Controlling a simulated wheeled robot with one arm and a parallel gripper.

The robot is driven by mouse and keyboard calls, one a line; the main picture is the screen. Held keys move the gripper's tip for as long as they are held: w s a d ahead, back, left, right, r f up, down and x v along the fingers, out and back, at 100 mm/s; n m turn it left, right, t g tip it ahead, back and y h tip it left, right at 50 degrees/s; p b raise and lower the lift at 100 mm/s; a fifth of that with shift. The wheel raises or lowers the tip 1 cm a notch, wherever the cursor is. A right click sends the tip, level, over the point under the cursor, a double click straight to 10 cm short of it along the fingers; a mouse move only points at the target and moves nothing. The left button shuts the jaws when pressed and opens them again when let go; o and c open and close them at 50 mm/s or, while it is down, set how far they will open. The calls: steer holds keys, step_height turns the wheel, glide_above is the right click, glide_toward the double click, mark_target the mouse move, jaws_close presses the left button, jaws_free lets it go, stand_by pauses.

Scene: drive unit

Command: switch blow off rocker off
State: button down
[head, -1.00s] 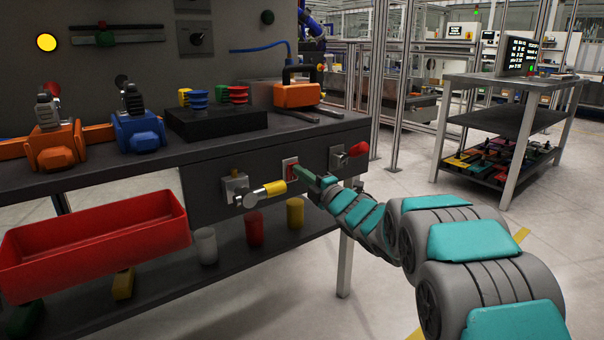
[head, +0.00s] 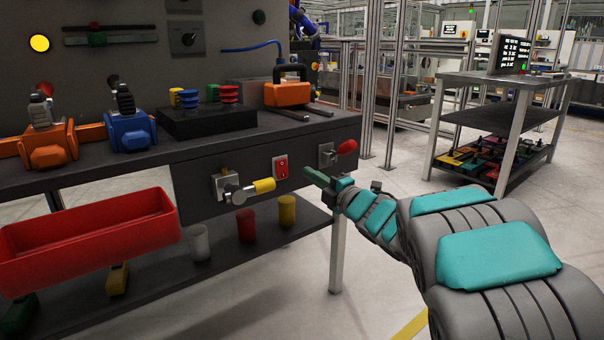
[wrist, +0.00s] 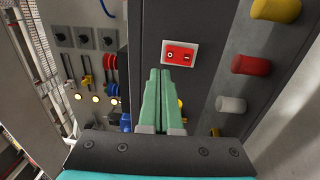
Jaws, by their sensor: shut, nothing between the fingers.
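The red rocker switch (head: 281,167) sits in a light plate on the dark front panel of the bench, between a yellow-handled valve and a red-handled valve. In the wrist view the rocker (wrist: 180,54) lies just beyond my fingertips, with a round mark and a bar mark on its red face. My gripper (head: 308,172) is shut and empty, its green fingers pointing at the panel, to the right of the rocker in the head view. The fingers (wrist: 159,72) show together in the wrist view. They look apart from the rocker. I cannot tell which side is pressed.
The yellow-handled valve (head: 240,190) sticks out left of the rocker, and the red-handled valve (head: 340,150) sits right. A red bin (head: 90,240) hangs at the left front. Coloured cylinders (head: 287,210) stand on the lower shelf. The floor right of the bench is open.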

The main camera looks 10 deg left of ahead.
steer(key=shift+s+d+r, duration=0.2)
steer(key=shift+s+d, duration=0.5)
steer(key=shift+d, duration=0.1)
steer(key=shift+s+d+r, duration=0.15)
steer(key=shift+s+d, duration=0.5)
steer(key=shift+d, duration=0.15)
steer(key=w+d+m+t+h+p, duration=0.25)
steer(key=d+m+h, duration=0.65)
steer(key=d, duration=0.5)
steer(key=s+d+f+m+g+h+p, duration=0.1)
steer(key=s+d+f+m+g+h, duration=0.15)
steer(key=s+d+m+h, duration=0.35)
steer(key=s+d+f+m+g+h, duration=0.1)
steer(key=s+d+f+m, duration=0.2)
steer(key=s+d, duration=0.35)
steer(key=s+d+f+m+g+h+p, duration=0.1)
steer(key=s+d+f+m+g, duration=0.2)
steer(key=s, duration=0.3)
steer(key=s+d+f+m+g+p, duration=0.1)
steer(key=s+d+f+m+g, duration=0.1)
steer(key=s, duration=0.5)
steer(key=s+a+f+m+g+y, duration=0.1)
steer(key=s+g, duration=0.3)
steer(key=s, duration=0.8)
steer(key=s+a+f+m+g+y+p, duration=0.1)
steer(key=s+a+m+g, duration=0.3)
steer(key=s, duration=0.8)
steer(key=shift+s+a+f, duration=0.3)
steer(key=shift+a+f, duration=0.05)
steer(key=shift+f, duration=0.15)
